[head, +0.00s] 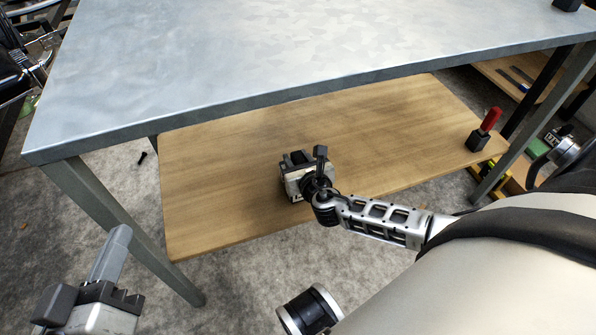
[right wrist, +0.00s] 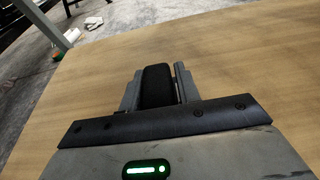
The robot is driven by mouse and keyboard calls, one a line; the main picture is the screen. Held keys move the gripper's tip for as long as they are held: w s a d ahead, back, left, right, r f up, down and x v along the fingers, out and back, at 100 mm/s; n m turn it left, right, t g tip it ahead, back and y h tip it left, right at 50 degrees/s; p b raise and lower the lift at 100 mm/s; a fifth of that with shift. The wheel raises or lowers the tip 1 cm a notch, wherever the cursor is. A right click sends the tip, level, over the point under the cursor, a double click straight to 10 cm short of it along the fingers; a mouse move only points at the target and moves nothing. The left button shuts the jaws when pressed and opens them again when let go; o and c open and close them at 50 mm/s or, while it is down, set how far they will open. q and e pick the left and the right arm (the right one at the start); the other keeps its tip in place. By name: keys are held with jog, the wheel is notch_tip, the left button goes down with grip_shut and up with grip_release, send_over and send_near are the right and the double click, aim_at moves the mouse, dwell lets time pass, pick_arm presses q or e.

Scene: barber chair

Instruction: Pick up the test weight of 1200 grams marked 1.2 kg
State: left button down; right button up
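My right gripper (head: 296,160) is low over the wooden lower shelf. In the right wrist view a black block-like thing (right wrist: 156,86) stands between its two grey fingers. The left finger lies close along it and a thin gap seems to show at the right finger, so I cannot tell whether it is gripped. No 1.2 kg marking is readable on it. A dark weight-like block with a red upright handle (head: 485,130) stands at the shelf's right end, with no readable marking. My left gripper (head: 84,266) is open and empty at the lower left, outside the shelf.
The grey metal tabletop (head: 260,50) overhangs the wooden shelf (head: 215,190), and a table leg (head: 125,230) stands at the left front. A small black object (head: 567,4) is on the tabletop at the far right. The shelf is otherwise bare around my right gripper.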

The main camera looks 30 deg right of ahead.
grip_shut()
dwell(1.1)
jog(key=shift+r, duration=0.2)
